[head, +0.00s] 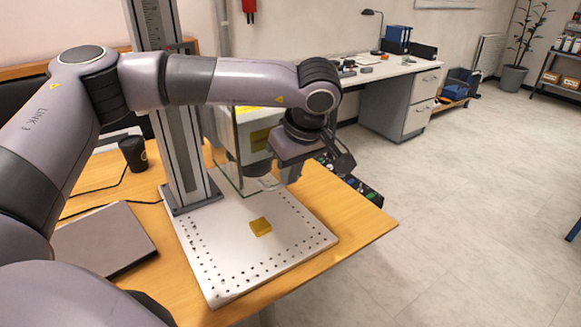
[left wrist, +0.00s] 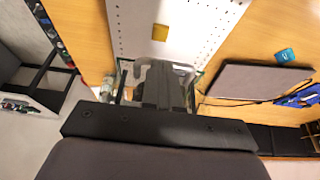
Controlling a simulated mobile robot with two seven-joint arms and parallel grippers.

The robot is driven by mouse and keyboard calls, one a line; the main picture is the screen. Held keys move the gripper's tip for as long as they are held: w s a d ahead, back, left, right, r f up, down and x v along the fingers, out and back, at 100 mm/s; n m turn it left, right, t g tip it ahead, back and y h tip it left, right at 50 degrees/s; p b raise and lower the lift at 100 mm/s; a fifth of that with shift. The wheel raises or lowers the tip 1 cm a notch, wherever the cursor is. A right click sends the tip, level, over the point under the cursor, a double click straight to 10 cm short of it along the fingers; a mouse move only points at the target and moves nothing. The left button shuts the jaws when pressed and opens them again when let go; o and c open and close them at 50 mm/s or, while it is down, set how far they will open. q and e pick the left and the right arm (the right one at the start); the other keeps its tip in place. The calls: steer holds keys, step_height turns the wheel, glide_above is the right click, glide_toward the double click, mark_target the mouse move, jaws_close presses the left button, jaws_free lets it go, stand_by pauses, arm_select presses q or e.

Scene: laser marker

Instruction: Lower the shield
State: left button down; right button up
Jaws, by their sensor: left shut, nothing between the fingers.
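The shield is a clear pane with a greenish edge (head: 229,165) beside the marker's column, partly hidden behind my left arm. In the left wrist view its clear edge (left wrist: 193,88) shows beside the fingers. The marker's upright column (head: 178,130) stands at the back of the perforated plate (head: 215,275). My right gripper is not in view.
A yellow block (head: 260,227) lies on the plate. A closed laptop (head: 103,240) and a black cup (head: 133,153) are on the wooden table (head: 365,222) to the left. A white-topped desk (head: 385,70) stands behind. The floor to the right is clear.

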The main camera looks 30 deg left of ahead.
arm_select(q)
step_height(320, 180, down, 18)
steer(key=b, duration=1.1)
steer(key=shift+b, duration=0.3)
steer(key=shift+f, duration=0.15)
steer(key=shift+s, duration=0.1)
